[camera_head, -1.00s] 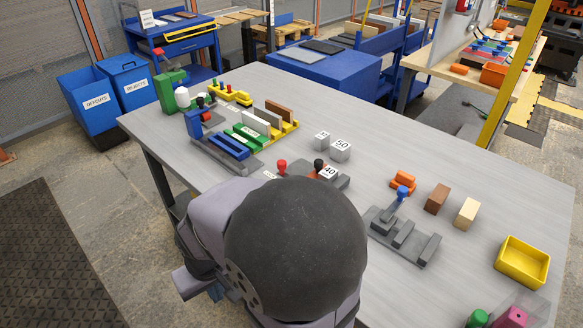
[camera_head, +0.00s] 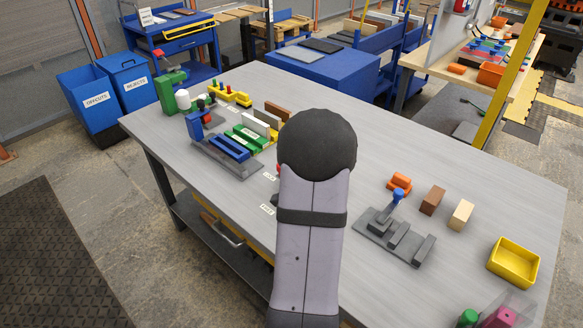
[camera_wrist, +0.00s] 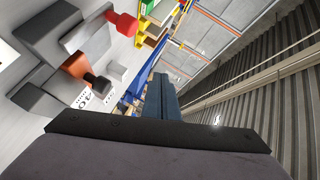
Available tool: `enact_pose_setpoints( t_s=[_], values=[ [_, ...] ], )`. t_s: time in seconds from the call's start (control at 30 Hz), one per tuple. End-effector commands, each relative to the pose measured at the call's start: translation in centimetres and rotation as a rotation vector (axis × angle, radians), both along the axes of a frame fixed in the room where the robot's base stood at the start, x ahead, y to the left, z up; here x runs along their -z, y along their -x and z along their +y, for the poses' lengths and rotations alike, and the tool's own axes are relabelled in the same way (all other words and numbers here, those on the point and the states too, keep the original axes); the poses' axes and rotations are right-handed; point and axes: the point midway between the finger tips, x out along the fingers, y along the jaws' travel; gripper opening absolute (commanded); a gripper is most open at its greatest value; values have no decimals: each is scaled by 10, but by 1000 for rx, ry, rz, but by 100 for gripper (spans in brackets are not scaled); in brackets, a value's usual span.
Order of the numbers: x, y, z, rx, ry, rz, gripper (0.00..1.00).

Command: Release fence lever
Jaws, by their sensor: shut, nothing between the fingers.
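A grey fixture (camera_head: 377,238) with bars across its base sits right of the middle of the bench. A lever with a blue knob (camera_head: 398,194) stands up from it; I cannot tell for sure whether this is the fence lever. A second grey fixture, mostly hidden behind my arm in the head view, shows in the wrist view with a red knob (camera_wrist: 126,24) and a black knob (camera_wrist: 97,82). My gripper (camera_wrist: 161,80) is shut and empty in the wrist view, beside and apart from these knobs. It is hidden behind my arm in the head view.
A grey rack with blue bars (camera_head: 228,147) and green and yellow holders stand at left. An orange piece (camera_head: 399,182), a brown block (camera_head: 432,201), a pale block (camera_head: 461,215) and a yellow tray (camera_head: 514,262) lie at right. The bench centre right of my arm is clear.

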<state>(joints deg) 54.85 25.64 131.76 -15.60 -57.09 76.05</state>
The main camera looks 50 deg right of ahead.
Motion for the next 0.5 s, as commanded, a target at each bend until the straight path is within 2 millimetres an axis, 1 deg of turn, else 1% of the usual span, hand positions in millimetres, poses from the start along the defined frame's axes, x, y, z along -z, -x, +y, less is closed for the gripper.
enact_pose_setpoints(
  t_s=[0.03, 0.07, 0.1, 0.17, 0.2, 0.3, 0.4, 0.5],
  values=[
    [2, 14, -13, 26, -10, -58, 0],
    [4, 21, -19, 34, -15, -95, 0],
    [7, 29, -24, 38, -22, -141, 0],
    [18, 41, -25, 32, -37, -198, 0],
    [27, 47, -24, 21, -50, -229, 0],
    [49, 58, -13, -12, -82, -283, 0],
    [66, 64, -1, -42, -111, -314, 0],
    [76, 68, 9, -65, -133, -338, 0]
  ],
)
